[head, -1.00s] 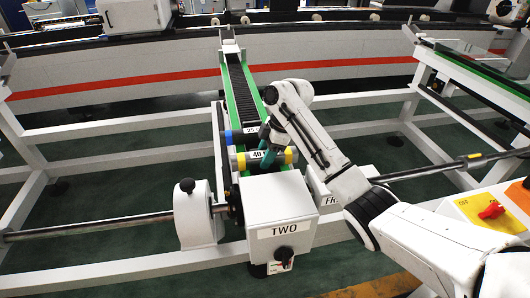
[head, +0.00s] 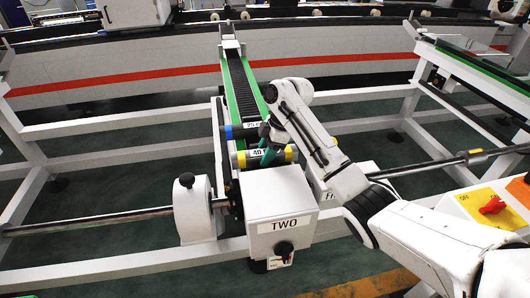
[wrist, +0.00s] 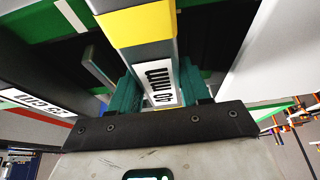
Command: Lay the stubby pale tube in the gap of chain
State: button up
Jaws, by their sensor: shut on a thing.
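The stubby pale tube (head: 283,155) is short and grey with yellow bands and a white label that seems to read 40 mm. My gripper (head: 267,147) is shut on it, its teal fingers on either side; the tube also shows close up in the wrist view (wrist: 150,52), between the fingertips (wrist: 158,88). The tube lies crosswise over the near end of the chain (head: 240,85), a black band between green rails. Whether it touches the chain or hangs above it, I cannot tell. The gap is largely hidden by the tube and gripper.
A darker tube with a blue end (head: 236,131) and a white label lies across the chain just beyond. A white box marked TWO (head: 281,208) stands at the chain's near end. A grey shaft (head: 95,223) runs left. A white panel with a red knob (head: 492,206) is at right.

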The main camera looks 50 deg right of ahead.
jog(key=o, duration=1.2)
jog(key=v, duration=1)
jog(key=shift+d+r, duration=0.15)
jog(key=shift+r, duration=0.25)
